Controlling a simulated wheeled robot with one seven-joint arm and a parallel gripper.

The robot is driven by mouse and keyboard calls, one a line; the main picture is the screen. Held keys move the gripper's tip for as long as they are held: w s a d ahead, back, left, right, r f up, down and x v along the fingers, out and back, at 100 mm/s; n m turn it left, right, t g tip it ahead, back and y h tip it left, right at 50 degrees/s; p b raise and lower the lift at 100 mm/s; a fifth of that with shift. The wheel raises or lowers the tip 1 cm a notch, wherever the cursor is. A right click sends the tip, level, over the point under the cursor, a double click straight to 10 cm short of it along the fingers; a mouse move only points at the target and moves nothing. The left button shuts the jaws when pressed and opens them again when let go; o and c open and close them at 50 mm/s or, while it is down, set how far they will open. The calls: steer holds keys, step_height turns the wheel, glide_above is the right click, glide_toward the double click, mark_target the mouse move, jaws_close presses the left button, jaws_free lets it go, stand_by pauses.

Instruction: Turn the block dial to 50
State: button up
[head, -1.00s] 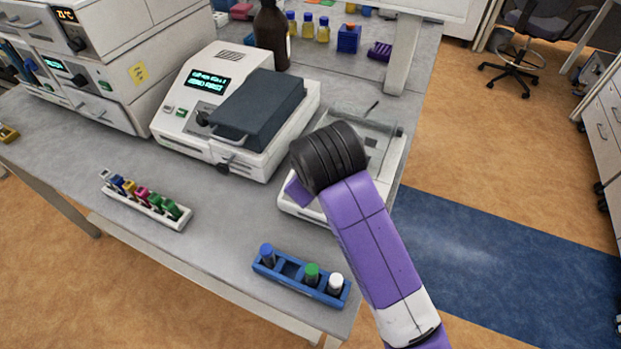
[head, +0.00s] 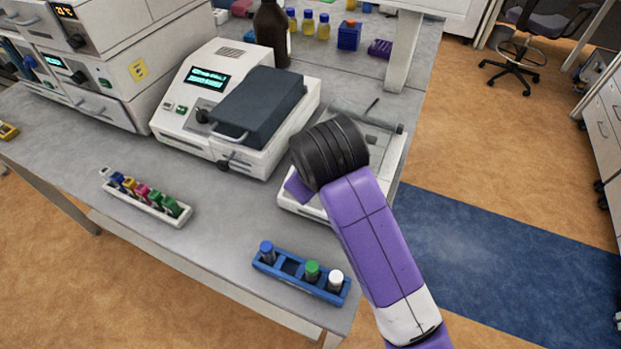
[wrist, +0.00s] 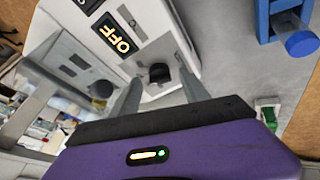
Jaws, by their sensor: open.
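A black dial (wrist: 159,73) sits on the pale front of a white device (wrist: 150,30) in the wrist view, near a lit display reading OFF (wrist: 118,34), which appears upside down. My gripper (wrist: 159,84) is open. Its two grey fingers stand on either side of the dial in the picture, with nothing held. I cannot tell whether they touch it. A second dark knob (wrist: 102,90) lies left of the fingers. In the head view, my arm hides the gripper and part of the white device (head: 300,205) below it. The dial's setting is not readable.
A blue rack (head: 300,278) with capped vials stands near the bench's front edge. A white rack (head: 150,207) of coloured vials lies farther left. A white instrument (head: 185,115) with a dark lid stands behind. The bench between the racks is clear.

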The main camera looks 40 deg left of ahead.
steer(key=v, duration=0.6)
steer(key=shift+r+b, duration=0.35)
steer(key=shift+s+d, duration=0.1)
